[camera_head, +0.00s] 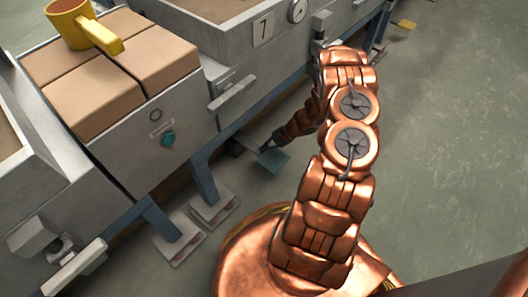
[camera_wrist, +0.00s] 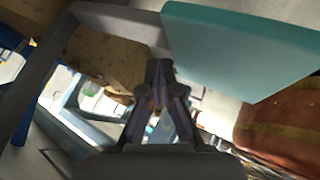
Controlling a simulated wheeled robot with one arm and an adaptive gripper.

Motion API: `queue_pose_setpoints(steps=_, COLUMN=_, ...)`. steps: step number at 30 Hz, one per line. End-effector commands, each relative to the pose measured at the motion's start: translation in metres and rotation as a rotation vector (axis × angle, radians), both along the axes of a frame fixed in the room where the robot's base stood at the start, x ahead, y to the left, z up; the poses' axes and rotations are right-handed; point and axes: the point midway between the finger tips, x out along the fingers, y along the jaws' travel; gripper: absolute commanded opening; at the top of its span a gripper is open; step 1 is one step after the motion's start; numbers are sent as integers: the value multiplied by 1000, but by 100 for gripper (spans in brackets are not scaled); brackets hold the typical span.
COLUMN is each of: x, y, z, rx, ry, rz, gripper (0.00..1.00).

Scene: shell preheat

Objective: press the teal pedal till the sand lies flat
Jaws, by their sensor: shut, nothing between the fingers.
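The teal pedal (camera_head: 273,161) is a flat plate low beside the grey machine, at the end of a grey lever. It also shows large at the upper right of the wrist view (camera_wrist: 240,45). My gripper (camera_head: 265,149) is shut and empty, its tip at the pedal's upper left edge in the head view. In the wrist view the closed fingertips (camera_wrist: 159,68) are beside the pedal's left edge; I cannot tell whether they touch it. A brown, sand-like fill (camera_head: 205,8) shows in the box at the top, cut off by the frame; I cannot tell whether it is flat.
White floor plates (camera_head: 215,208) stand by blue legs. The floor (camera_head: 450,140) on the right is clear.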

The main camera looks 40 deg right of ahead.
Motion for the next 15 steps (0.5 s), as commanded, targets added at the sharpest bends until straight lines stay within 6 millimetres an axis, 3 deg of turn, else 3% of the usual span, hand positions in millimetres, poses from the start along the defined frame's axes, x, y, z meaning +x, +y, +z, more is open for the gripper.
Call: queue_pose_setpoints(steps=15, x=0, y=0, z=-5, rx=0, ry=0, rz=0, gripper=0)
